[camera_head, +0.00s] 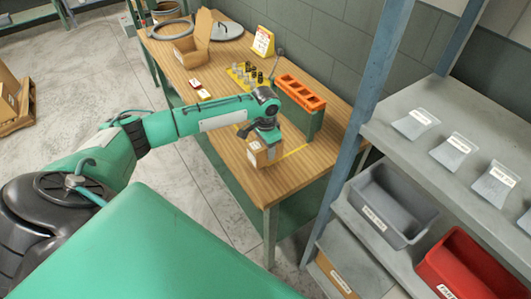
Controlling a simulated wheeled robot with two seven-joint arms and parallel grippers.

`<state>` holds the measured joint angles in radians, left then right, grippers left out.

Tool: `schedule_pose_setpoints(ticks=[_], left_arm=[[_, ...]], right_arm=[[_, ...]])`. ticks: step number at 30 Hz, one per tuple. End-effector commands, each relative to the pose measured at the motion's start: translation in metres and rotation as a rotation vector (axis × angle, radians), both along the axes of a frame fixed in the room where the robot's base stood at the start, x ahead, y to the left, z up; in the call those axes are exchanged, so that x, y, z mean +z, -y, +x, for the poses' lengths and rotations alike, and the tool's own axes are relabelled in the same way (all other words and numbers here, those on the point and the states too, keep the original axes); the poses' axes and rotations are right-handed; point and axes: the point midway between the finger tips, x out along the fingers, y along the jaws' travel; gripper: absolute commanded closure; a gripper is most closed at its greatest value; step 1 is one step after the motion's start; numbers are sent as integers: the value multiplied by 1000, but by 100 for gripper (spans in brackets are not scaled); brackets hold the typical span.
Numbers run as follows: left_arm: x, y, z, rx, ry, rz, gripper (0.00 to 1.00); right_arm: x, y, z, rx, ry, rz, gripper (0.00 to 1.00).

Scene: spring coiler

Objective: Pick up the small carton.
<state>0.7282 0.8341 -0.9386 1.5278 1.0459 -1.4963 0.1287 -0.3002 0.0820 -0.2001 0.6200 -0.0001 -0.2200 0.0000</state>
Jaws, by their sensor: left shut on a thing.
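The small carton (258,155) is a brown cardboard box with white labels, at the near right part of the wooden workbench (284,181). My left gripper (265,135) comes down over it from above and is shut on it. The gripper covers the carton's top. I cannot tell whether the carton's bottom touches the bench or is just above it. My right gripper is not in view.
An orange slotted block (301,93) stands behind the carton on the bench. An open cardboard box (193,43) is at the far end. A blue-grey post (366,115) and shelves with a grey bin (384,210) and red bin (468,268) stand at right.

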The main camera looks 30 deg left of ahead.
Motion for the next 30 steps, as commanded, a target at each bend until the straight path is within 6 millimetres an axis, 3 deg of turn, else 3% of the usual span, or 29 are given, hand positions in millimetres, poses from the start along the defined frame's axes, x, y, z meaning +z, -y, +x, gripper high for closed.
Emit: schedule_pose_setpoints(ticks=[12,16,22,30], left_arm=[[111,0,2,-1,7,-2,89],[138,0,1,0,6,-1,89],[163,0,1,0,3,-1,89],[169,3,-1,4,1,0,89]], right_arm=[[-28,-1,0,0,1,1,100],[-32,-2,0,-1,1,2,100],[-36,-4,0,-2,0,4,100],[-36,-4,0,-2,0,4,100]])
